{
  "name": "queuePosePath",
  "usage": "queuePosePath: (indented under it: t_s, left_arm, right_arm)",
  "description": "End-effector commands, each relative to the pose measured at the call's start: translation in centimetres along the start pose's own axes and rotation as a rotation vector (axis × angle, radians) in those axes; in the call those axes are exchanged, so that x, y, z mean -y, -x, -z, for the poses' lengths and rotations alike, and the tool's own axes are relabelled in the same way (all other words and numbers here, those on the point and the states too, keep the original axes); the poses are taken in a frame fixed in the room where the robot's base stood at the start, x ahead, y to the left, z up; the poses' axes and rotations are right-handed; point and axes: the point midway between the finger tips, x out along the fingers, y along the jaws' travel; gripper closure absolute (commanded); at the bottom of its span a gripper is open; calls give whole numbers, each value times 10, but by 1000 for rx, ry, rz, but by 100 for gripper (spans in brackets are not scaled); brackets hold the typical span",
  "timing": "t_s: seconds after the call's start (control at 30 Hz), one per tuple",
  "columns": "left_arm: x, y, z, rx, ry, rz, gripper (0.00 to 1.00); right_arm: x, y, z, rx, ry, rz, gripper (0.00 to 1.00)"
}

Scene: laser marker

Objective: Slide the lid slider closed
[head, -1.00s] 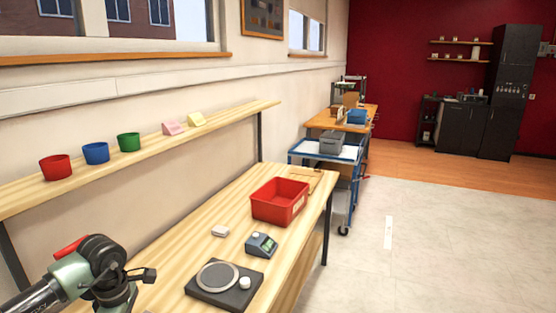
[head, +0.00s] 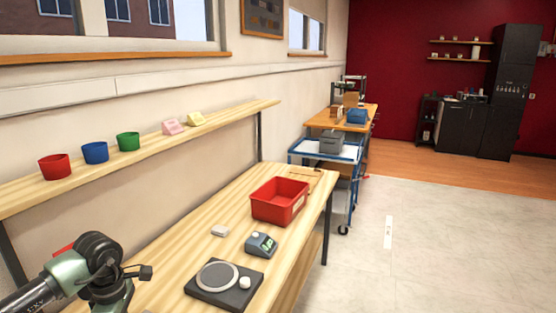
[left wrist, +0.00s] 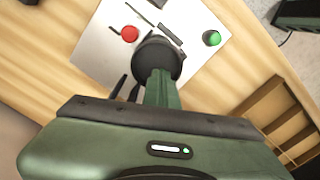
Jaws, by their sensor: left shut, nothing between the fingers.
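In the left wrist view, a silver-grey panel (left wrist: 95,45) lies on the wooden bench. It carries a red button (left wrist: 130,34), a green button (left wrist: 212,38) and dark slots or bars near its middle. I cannot tell which part is the lid slider. My left gripper (left wrist: 157,57) is over the panel, shut and empty; its dark end hides part of the panel. I cannot tell whether it touches anything. In the head view my left arm is at the lower left, and the panel is out of view. My right gripper is not in view.
On the bench (head: 170,250) are a dark scale with a round plate (head: 217,277), a small grey device with a display (head: 261,244), a white block (head: 219,231) and a red bin (head: 279,201). A shelf above holds coloured cups. A blue cart (head: 326,152) stands beyond.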

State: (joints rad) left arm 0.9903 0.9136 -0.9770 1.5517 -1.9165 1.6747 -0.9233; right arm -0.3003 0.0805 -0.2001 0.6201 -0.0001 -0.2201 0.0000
Motion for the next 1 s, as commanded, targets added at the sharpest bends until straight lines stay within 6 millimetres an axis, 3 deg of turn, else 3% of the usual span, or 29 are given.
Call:
queuePosePath:
  t_s: [1.0]
  left_arm:
    - [0, 65, 0, 1, 0, -3, 100]
  right_arm:
    - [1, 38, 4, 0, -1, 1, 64]
